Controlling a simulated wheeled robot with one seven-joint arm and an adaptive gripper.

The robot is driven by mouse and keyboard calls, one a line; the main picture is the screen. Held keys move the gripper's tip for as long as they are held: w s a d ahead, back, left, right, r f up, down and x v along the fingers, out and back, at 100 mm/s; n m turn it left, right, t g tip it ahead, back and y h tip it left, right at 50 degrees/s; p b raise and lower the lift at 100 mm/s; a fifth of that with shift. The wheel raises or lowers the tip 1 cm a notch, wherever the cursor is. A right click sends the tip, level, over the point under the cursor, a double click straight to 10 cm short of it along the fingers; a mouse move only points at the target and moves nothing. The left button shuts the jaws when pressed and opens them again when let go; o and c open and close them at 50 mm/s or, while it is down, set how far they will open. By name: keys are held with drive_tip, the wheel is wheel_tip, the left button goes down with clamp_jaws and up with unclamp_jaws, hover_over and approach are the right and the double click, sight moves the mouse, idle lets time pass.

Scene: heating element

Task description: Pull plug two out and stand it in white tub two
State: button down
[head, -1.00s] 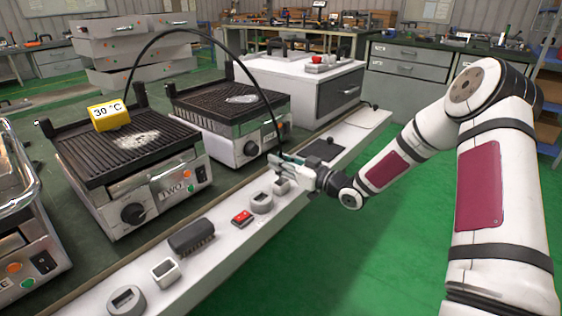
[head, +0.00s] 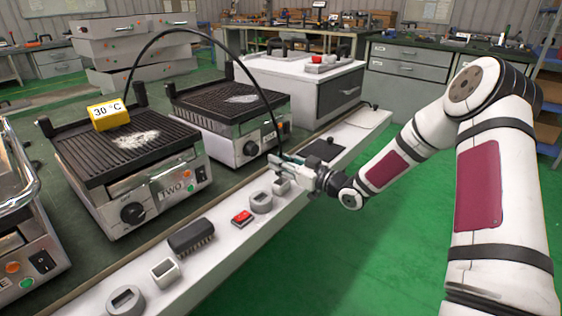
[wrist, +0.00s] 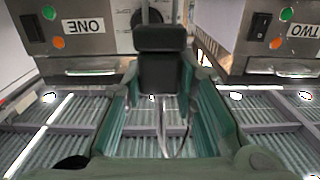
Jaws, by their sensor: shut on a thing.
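My gripper (head: 280,166) is shut on a dark plug (wrist: 160,62), which sits between the green fingers in the wrist view. In the head view a black cable (head: 183,31) arcs from behind grill TWO (head: 150,195) down to my gripper. The plug is held above the white ledge, close to a small whitish square tub (head: 281,187); I cannot tell whether they touch. Other small tubs stand along the ledge: a round grey one (head: 261,201), a white square one (head: 165,271) and another round one (head: 125,301). I can read no numbers on the tubs.
A yellow 30 °C display (head: 107,114) sits on grill TWO. Another grill (head: 230,115) and a white fryer-like box (head: 310,85) stand beyond.

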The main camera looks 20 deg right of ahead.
drive_tip(key=shift+f+b, duration=1.7)
drive_tip(key=shift+f, duration=0.6)
drive_tip(key=c, duration=1.2)
unclamp_jaws()
drive_tip(key=v, duration=1.2)
